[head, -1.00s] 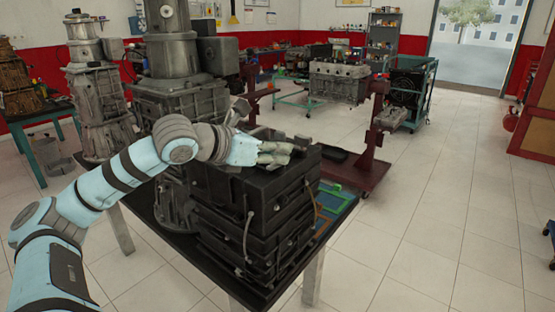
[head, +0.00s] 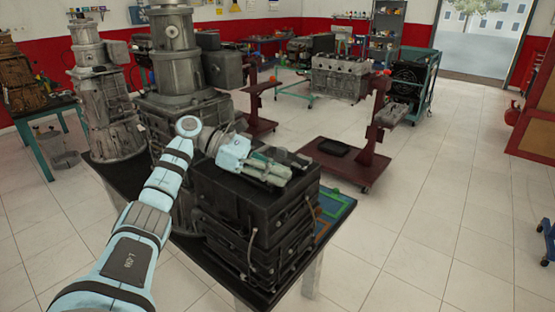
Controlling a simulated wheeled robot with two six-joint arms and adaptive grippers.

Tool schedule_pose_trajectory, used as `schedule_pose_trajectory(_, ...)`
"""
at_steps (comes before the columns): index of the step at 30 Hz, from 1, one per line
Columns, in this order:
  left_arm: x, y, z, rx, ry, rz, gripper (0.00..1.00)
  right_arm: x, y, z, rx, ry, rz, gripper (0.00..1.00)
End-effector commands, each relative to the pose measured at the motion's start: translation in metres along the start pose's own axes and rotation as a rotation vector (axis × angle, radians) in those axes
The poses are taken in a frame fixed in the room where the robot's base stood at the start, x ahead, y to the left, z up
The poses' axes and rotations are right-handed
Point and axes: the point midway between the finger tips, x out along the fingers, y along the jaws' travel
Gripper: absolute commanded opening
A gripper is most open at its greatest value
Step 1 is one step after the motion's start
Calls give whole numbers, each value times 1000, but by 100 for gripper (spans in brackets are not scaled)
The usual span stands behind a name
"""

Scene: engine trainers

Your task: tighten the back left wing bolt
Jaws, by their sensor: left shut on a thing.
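My left gripper (head: 284,168) lies over the top of the black box-shaped engine trainer (head: 240,213) at the front of the table. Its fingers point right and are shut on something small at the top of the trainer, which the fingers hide. I cannot make out the back left wing bolt or any other wing bolt at this size. My left arm comes in from the lower left and bends across the trainer's left side. My right gripper is out of view.
A tall grey metal machine (head: 175,70) stands directly behind the trainer, close to my left wrist. The dark table (head: 215,268) has coloured trays (head: 335,207) at its right end. An engine on a red stand (head: 340,165) is behind.

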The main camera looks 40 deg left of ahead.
Motion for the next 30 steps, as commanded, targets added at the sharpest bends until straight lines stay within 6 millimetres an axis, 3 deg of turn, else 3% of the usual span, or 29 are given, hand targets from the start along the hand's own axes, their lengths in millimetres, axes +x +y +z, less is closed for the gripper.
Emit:
schedule_pose_trajectory(9,0,2,1,44,-3,-100,0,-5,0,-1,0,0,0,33)
schedule_pose_trajectory(23,0,2,-1,50,2,-114,0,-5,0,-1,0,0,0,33)
schedule_pose_trajectory(24,0,2,-2,50,2,-114,15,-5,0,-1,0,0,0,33)
schedule_pose_trajectory(27,0,2,-2,50,2,-114,31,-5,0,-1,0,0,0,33)
schedule_pose_trajectory(30,0,2,-2,49,2,-113,33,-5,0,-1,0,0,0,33)
